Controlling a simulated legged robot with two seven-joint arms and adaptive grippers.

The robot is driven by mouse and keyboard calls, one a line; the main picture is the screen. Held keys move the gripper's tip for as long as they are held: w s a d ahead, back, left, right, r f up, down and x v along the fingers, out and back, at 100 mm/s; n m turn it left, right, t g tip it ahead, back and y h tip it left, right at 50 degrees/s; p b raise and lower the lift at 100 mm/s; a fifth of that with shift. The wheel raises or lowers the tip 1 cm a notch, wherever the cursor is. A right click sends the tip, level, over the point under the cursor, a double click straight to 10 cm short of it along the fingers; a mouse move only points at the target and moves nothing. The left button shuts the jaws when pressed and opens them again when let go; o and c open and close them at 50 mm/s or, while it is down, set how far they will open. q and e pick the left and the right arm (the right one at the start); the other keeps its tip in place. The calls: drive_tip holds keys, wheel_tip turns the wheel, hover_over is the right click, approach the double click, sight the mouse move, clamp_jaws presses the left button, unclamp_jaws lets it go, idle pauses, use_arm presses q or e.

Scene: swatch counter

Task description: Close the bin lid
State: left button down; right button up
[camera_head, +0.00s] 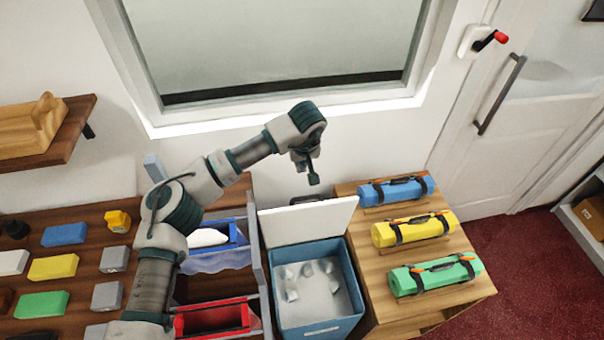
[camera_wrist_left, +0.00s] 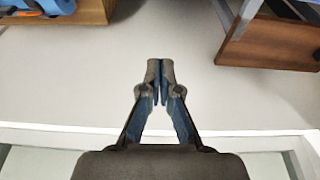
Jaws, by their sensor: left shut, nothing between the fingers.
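The blue bin (camera_head: 318,328) stands open in the head view, with crumpled pale pieces inside. Its white lid (camera_head: 307,220) is raised and leans back near the wall below the window. My left gripper (camera_head: 314,180) is shut and empty. In the head view it appears just above the lid's upper edge; I cannot tell whether it touches. The left wrist view shows its two fingertips (camera_wrist_left: 160,75) together in front of the pale wall. My right gripper is in neither view.
A wooden stand (camera_head: 432,311) with blue, yellow and green rolls is right of the bin. A red tray (camera_head: 212,318) and a blue tray (camera_head: 238,238) are in the rack to the left. Colored blocks lie farther left. A wall shelf (camera_head: 75,130) is at upper left.

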use_arm(q)
wheel_tip(320, 180, down, 9)
drive_tip(key=s+p, duration=0.1)
drive_tip(key=shift+s+d, duration=0.35)
drive_tip(key=shift+s, duration=0.05)
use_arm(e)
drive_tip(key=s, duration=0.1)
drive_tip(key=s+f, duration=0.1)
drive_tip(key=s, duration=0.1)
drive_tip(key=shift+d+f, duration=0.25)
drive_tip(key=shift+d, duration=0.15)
use_arm(q)
drive_tip(key=shift+d, duration=0.15)
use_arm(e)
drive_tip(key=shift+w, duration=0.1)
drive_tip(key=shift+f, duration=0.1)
